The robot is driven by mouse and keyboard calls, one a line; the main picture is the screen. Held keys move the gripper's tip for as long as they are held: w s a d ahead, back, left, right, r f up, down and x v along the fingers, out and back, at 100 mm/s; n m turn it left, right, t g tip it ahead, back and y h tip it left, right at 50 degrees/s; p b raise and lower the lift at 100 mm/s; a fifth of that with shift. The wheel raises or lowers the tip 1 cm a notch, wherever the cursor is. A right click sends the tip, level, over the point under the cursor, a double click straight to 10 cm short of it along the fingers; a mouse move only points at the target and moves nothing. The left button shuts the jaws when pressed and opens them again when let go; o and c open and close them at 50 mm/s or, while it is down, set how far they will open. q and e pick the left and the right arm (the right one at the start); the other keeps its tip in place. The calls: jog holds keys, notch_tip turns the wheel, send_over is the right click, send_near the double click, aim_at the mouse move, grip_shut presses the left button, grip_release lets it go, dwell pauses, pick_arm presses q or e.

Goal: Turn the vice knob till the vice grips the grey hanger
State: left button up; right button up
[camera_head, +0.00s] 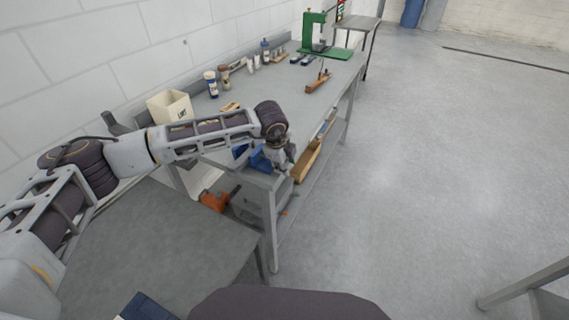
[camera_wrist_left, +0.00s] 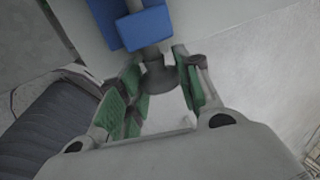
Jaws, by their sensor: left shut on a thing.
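The blue vice (camera_head: 261,160) is fixed at the near corner of the grey workbench, and its blue body (camera_wrist_left: 146,27) also shows at the top of the left wrist view. The dark grey vice knob (camera_wrist_left: 158,75) sticks out from it between my green-padded fingers. My left gripper (camera_head: 283,160) reaches down beside the vice from the right. In the left wrist view, my left gripper (camera_wrist_left: 160,86) is shut on the knob. I cannot make out the grey hanger or whether the vice jaws hold anything. My right gripper is not in view.
The workbench (camera_head: 250,100) carries a cream bin (camera_head: 170,106), bottles, a wooden plane (camera_head: 318,81) and a green press (camera_head: 318,38). An orange tool (camera_head: 214,201) lies below. A grey table (camera_head: 160,250) stands in front. The floor to the right is mostly clear.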

pick_arm(q)
jog(key=shift+d, duration=0.1)
jog(key=shift+g, duration=0.6)
jog(key=shift+w+r+g+y, duration=0.1)
jog(key=shift+g+y, duration=0.2)
jog(key=shift+g, duration=0.5)
jog(key=shift+g+y+p, duration=0.3)
jog(key=shift+y, duration=0.1)
jog(key=shift+w+g, duration=0.1)
jog(key=shift+g, duration=0.3)
jog(key=shift+d+g+y, duration=0.1)
jog(key=shift+g+y, duration=0.2)
jog(key=shift+g, duration=0.7)
jog(key=shift+w+y, duration=0.1)
jog(key=shift+y, duration=0.2)
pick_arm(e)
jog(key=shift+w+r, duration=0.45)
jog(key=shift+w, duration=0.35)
